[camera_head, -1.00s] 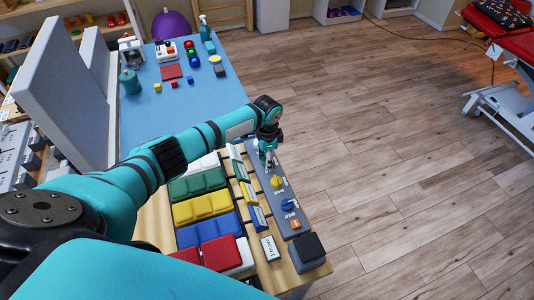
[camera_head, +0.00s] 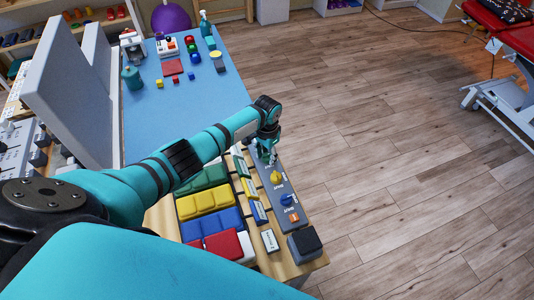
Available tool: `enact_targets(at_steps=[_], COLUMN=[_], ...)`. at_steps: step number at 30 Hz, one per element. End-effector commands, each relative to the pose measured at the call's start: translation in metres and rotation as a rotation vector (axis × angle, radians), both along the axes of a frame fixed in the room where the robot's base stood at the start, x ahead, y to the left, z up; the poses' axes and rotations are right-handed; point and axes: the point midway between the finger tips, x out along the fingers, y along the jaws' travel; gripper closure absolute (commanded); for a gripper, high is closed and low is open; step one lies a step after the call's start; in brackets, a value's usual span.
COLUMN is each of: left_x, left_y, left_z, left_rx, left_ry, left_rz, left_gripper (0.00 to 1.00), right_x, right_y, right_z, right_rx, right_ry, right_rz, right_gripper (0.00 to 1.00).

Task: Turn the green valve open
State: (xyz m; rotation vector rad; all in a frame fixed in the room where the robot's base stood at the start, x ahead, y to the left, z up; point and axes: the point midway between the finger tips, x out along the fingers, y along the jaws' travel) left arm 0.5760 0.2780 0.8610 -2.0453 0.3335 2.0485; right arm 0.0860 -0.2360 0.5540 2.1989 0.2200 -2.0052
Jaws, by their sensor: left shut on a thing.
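A grey control panel (camera_head: 283,190) runs along the right edge of the wooden table, with a yellow knob (camera_head: 276,178) and a blue knob (camera_head: 287,200) on it. My left gripper (camera_head: 266,153) points down at the far end of this panel, beyond the yellow knob. It is shut on the valve there. The valve's green colour and its angle are hidden behind the fingers. My right gripper is not in view.
Coloured lidded boxes in green, yellow (camera_head: 203,203), blue and red stand left of the panel. A black-topped box (camera_head: 304,243) sits at the near corner. A blue mat (camera_head: 160,125) with small items lies beyond. The wooden floor at right is clear.

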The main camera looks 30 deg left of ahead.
Motion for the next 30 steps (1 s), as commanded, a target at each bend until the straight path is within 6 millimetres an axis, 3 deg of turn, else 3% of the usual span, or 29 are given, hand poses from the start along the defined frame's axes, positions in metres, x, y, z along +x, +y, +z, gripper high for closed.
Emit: enact_targets(at_steps=[10,11,16,25,30], left_x=[0.002,0.002,0.001,0.001,0.001], left_y=[0.001,0.001,0.001,0.0,0.001], left_z=[0.002,0.002,0.001,0.002,0.022], left_rx=[0.0,0.0,0.0,-0.001,0.0], left_ry=[-0.005,-0.005,-0.004,-0.003,-0.005], left_rz=[0.005,0.004,0.004,0.002,0.002], left_gripper=[0.97,0.63,0.41,0.41,0.41], right_x=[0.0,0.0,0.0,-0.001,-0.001], right_y=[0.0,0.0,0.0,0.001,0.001], right_z=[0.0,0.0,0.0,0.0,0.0], right_rx=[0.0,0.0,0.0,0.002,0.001], right_ry=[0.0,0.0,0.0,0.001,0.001], right_rz=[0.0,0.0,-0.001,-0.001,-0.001], right_gripper=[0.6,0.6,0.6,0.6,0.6])
